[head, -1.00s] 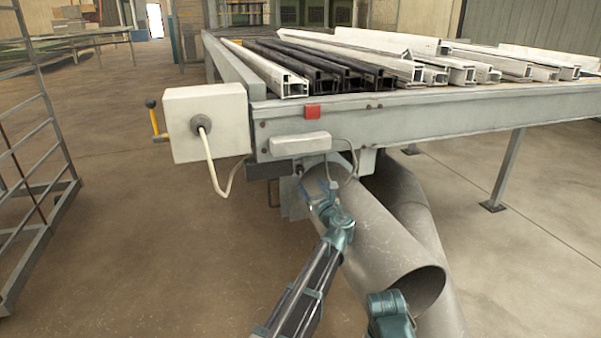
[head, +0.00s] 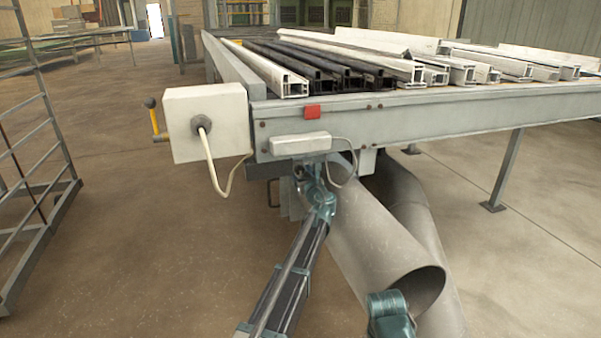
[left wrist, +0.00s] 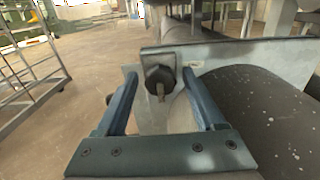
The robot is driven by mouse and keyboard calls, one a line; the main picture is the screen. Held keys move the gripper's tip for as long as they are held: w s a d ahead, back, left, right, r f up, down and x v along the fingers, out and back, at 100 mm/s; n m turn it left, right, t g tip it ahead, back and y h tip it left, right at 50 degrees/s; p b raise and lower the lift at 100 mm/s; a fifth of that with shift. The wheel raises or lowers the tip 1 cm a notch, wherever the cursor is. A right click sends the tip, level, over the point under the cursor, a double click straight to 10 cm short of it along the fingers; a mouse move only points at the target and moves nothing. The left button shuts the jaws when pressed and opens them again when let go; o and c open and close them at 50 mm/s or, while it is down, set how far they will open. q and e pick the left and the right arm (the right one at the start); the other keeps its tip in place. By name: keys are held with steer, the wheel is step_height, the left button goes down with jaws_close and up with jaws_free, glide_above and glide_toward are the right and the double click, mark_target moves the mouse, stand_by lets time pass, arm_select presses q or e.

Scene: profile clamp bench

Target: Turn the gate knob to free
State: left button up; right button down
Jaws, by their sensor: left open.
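In the left wrist view a dark, many-sided gate knob (left wrist: 160,76) sits on a grey metal plate (left wrist: 190,57) beside the large duct. A small pale tab points down from its middle. My left gripper (left wrist: 158,84) is open, with one blue finger to each side of the knob; I cannot tell whether they touch it.
A large grey duct (head: 385,230) slopes down toward me beside my left arm. The bench rail (head: 430,118) carries a red button (head: 312,112) and a grey box with a cable (head: 300,144). A white switch box (head: 205,122) hangs at left.

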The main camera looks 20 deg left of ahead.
arm_select(q)
jaws_close()
steer(key=shift+n, duration=0.4)
steer(key=n, duration=1.3)
steer(key=shift+n, duration=2)
